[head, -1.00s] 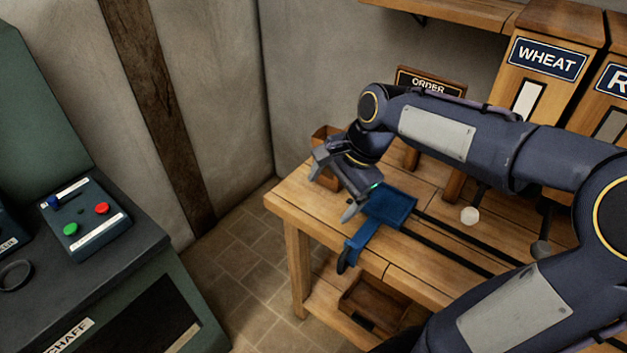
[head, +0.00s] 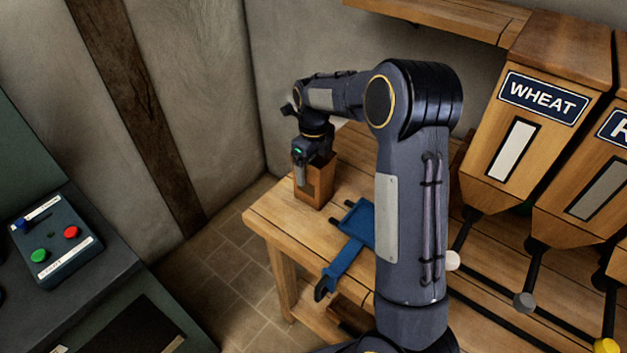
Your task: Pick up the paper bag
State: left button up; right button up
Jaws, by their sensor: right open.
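A brown, box-shaped item (head: 318,187) stands upright at the far left corner of the wooden table; it looks like the paper bag, but I cannot tell for sure. My right gripper (head: 309,168) is open and points down right over it. One finger shows in front of its upper left part. The other finger is mostly hidden, and I cannot tell whether the fingers touch it or how far they reach inside. My left gripper is not in view.
A blue scoop-like tool (head: 350,240) lies on the wooden table (head: 275,218), its handle over the front edge. The WHEAT bin (head: 530,130) stands to the right, with rods and knobs below. A control box (head: 55,240) sits on the machine at left.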

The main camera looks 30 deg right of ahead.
jog(key=shift+f, duration=1.3)
jog(key=c, duration=1.1)
jog(key=shift+o, duration=0.2)
jog(key=shift+r, duration=0.1)
